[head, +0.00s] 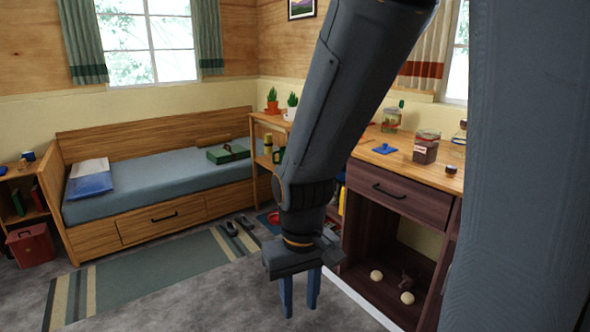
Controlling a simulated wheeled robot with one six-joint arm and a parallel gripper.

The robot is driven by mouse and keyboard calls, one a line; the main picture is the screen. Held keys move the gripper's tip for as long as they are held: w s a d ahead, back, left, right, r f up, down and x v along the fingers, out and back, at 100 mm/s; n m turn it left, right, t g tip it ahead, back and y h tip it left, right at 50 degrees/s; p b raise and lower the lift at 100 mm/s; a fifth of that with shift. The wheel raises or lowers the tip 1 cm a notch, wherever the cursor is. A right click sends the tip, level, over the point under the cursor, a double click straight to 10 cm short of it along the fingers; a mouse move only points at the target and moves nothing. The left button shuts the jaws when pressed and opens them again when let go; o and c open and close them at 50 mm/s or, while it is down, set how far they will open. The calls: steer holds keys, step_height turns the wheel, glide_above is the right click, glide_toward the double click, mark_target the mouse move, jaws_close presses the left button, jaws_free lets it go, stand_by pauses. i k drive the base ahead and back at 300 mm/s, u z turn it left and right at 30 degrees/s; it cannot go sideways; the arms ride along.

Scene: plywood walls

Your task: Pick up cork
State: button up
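I cannot make out a cork for certain in the head view. My gripper (300,308) hangs pointing down over the grey floor, in front of the dark wooden desk (405,200). Its two blue fingers are apart, with nothing seen between them. My arm hides part of the desk, the shelf beside it and the floor behind.
Jars (426,147) and a small blue item (384,149) stand on the desk top. Pale round things (376,275) lie in its open lower compartment. A bed (160,190), a striped rug (150,280) and dark shoes (232,228) are at left.

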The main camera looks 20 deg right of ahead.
mark_target(451, 171)
steer(key=z, duration=0.9)
steer(key=i, duration=0.9)
steer(key=z, duration=0.95)
